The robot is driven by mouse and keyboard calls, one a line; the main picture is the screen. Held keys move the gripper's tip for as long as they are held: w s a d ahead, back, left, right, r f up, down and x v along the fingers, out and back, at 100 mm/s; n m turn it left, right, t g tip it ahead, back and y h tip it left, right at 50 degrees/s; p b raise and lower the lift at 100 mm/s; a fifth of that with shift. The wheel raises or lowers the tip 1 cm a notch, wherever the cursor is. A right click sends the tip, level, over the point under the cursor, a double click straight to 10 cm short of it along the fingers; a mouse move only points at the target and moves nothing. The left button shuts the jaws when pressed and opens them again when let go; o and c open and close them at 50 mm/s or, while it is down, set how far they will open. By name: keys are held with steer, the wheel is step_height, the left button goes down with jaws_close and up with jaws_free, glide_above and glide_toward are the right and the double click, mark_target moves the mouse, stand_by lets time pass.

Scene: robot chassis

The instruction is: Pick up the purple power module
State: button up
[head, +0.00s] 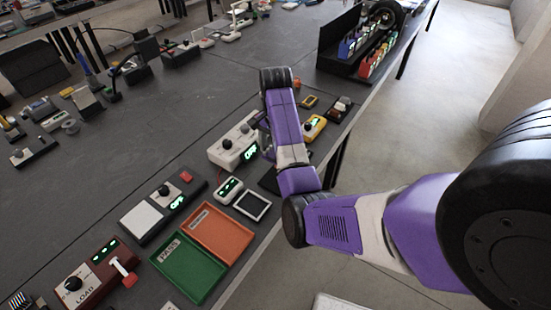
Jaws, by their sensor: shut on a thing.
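My purple and white arm reaches over the dark grey table (70,200) from the right. Its wrist is bent over, and the forearm covers most of my gripper (266,140). Only a narrow edge of the hand shows, left of the forearm, beside a white box with a dial and a green display (233,146). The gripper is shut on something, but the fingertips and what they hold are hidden. I cannot make out a purple power module apart from the purple parts of my arm.
A green tray (187,269) and an orange tray (217,233) lie at the near edge. A white-framed screen (252,205) and a yellow meter (315,127) flank my arm. A black rack with coloured modules (362,40) stands at the back right.

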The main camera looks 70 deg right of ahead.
step_height(320, 180, up, 3)
steer(key=shift+f+p, duration=0.2)
steer(key=shift+p, duration=0.5)
steer(key=shift+w+r, duration=0.15)
steer(key=shift+r, duration=0.5)
steer(key=shift+a+r+p, duration=0.1)
steer(key=shift+r+p, duration=0.25)
steer(key=shift+r, duration=0.15)
steer(key=shift+d+r, duration=0.2)
steer(key=shift+r, duration=0.6)
steer(key=shift+a+r, duration=0.15)
steer(key=shift+r, duration=0.3)
steer(key=shift+s, duration=0.2)
